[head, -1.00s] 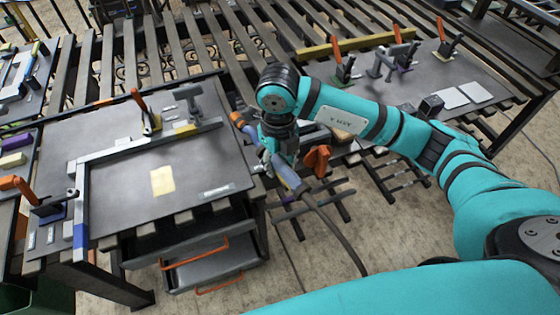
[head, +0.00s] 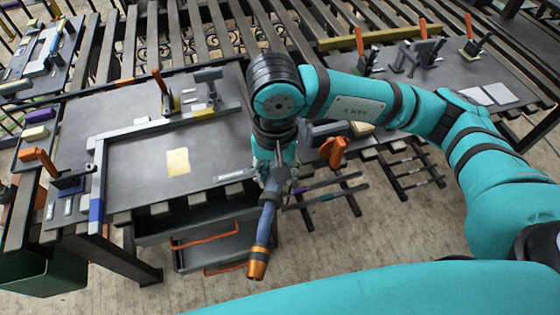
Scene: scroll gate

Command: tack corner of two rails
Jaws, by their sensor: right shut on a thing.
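Two light grey rails meet in an L on the dark fixture plate (head: 135,175) at the left. The long rail (head: 150,128) runs across the plate, and the shorter rail (head: 98,180) comes toward me along its left side, with a blue piece at its near end. Their corner is at the upper left of the L. My right gripper (head: 275,178) is shut on a blue-grey torch (head: 267,215) with an orange end, right of the plate. The orange end points down toward me, well away from the corner. My left gripper is not in view.
An orange-handled clamp (head: 60,175) stands left of the corner, and another (head: 162,95) stands behind the long rail. A yellow note (head: 178,161) lies on the plate. An orange-handled drawer (head: 215,245) is under it. More clamps stand on the right table (head: 440,72).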

